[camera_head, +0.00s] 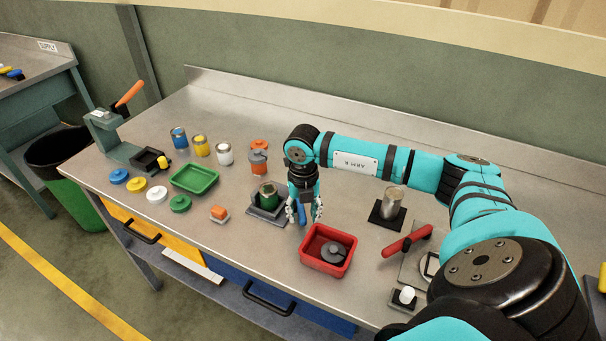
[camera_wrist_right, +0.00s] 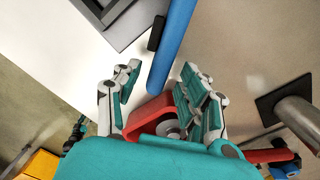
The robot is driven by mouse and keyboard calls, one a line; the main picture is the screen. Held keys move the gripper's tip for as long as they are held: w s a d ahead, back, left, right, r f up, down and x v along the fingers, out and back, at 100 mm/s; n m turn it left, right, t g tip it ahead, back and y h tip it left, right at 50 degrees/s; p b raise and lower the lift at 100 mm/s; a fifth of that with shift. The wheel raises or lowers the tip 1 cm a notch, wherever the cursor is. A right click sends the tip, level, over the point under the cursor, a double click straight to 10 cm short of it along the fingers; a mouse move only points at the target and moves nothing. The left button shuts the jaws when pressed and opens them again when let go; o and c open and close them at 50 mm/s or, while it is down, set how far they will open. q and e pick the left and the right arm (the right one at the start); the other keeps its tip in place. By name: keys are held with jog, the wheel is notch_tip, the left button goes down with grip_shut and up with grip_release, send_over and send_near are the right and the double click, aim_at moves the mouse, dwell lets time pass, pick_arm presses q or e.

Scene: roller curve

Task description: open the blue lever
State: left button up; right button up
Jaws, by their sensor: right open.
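My right gripper (camera_wrist_right: 160,80) is open there, with one finger on each side of the lever's end. I cannot tell whether a finger touches it. My left gripper is not in view.
A red tray (camera_head: 328,262) with a dark round part lies close, right of the gripper. A metal can (camera_head: 392,203) on a black base and a red lever (camera_head: 406,241) stand farther right. A green tray (camera_head: 194,180), several cans and coloured lids are on the left.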

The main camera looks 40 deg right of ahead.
notch_tip(320, 180, up, 12)
dwell(0.6)
dwell(0.7)
